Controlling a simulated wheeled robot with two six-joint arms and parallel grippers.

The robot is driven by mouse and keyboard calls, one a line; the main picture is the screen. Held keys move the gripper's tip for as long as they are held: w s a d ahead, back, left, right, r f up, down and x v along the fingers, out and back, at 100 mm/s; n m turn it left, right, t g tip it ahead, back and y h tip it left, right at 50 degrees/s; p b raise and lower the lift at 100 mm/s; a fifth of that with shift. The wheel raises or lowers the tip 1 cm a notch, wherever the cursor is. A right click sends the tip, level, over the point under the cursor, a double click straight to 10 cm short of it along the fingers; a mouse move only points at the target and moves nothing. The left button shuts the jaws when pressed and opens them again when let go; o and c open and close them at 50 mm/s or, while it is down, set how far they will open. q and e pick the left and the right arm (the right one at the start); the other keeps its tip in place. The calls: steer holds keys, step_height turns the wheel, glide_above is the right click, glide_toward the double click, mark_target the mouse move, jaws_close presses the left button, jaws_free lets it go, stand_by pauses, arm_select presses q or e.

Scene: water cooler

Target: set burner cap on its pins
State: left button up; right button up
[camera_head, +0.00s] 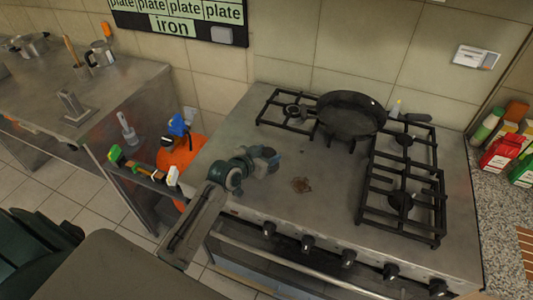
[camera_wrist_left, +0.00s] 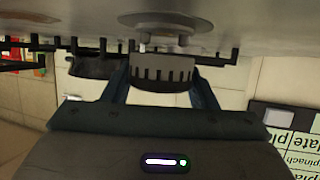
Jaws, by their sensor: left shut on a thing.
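My left gripper (camera_head: 267,157) is over the left front part of the stove top (camera_head: 330,222) in the head view. In the left wrist view, which looks upside down, my left gripper (camera_wrist_left: 162,82) is shut on the dark, toothed burner cap (camera_wrist_left: 162,72). A round grey burner base (camera_wrist_left: 166,21) with short pins (camera_wrist_left: 146,42) shows at the top of that view, close to the cap. A narrow gap seems to lie between pins and cap. In the head view the gripper hides the base. My right gripper is in neither view.
A dark pan (camera_head: 351,116) stands on the back grate. Black grates (camera_head: 440,205) cover the right side of the stove. Knobs (camera_head: 348,257) line the front edge. Cartons (camera_head: 502,151) stand on the right counter.

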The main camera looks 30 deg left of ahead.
arm_select(q)
steer(key=shift+f, duration=0.2)
steer(key=shift+f+b, duration=0.25)
steer(key=shift+b, duration=0.05)
steer(key=shift+r+p, duration=0.5)
steer(key=shift+p, duration=0.05)
steer(key=shift+p, duration=0.3)
stand_by(0.5)
steer(key=shift+f, duration=0.25)
steer(key=shift+f+b, duration=0.25)
steer(key=shift+b, duration=0.15)
steer(key=shift+r+p, duration=0.5)
steer(key=shift+p, duration=0.05)
